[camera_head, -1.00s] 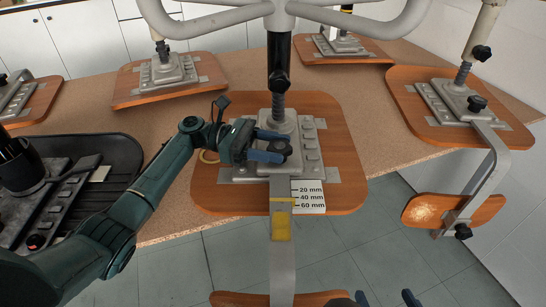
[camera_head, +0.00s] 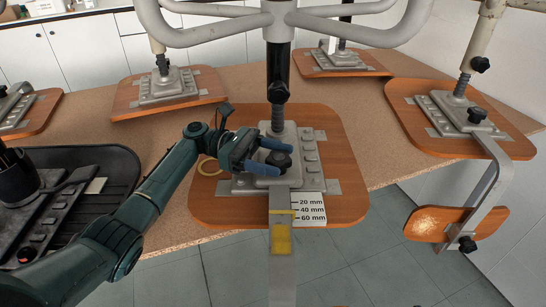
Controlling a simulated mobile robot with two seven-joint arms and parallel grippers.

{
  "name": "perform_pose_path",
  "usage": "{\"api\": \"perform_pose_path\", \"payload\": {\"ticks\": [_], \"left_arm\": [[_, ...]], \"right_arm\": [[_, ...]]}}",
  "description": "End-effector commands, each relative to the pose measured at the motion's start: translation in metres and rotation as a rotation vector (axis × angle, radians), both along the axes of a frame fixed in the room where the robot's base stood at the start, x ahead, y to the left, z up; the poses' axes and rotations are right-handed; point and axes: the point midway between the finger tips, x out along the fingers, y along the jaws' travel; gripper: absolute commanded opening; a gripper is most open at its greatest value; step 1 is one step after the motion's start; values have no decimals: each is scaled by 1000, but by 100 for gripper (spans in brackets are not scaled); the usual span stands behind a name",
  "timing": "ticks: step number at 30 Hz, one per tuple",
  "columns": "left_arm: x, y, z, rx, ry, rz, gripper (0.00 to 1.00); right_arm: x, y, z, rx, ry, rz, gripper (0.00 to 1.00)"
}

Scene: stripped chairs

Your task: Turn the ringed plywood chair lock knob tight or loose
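The nearest plywood chair seat (camera_head: 340,207) lies upside down on the table, with a grey metal mechanism plate and upright post in its middle. Its black lock knob (camera_head: 279,159) sits on the plate just in front of the post. My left gripper (camera_head: 279,157) comes in from the left with blue fingers apart, one behind the knob and one in front of it. Whether the fingers touch the knob cannot be told. A tan ring (camera_head: 208,167) shows on the seat's left part, partly hidden by my gripper. My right gripper is out of view.
A flat metal bar with a yellow patch (camera_head: 281,240) runs from the plate past the table's front edge, beside a millimetre label (camera_head: 310,208). Other upturned plywood chairs (camera_head: 440,128) stand around.

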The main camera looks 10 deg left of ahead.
Motion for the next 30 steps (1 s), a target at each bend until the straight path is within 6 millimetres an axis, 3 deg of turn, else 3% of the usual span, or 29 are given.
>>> {"api": "perform_pose_path", "payload": {"ticks": [10,14,24,30], "left_arm": [[0,2,-1,2,1,1,69],[3,13,-1,3,2,4,69],[15,87,-2,1,0,5,69],[20,117,-2,2,0,3,69]], "right_arm": [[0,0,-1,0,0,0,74],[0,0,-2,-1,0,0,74],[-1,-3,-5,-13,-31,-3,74],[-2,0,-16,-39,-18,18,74]]}}
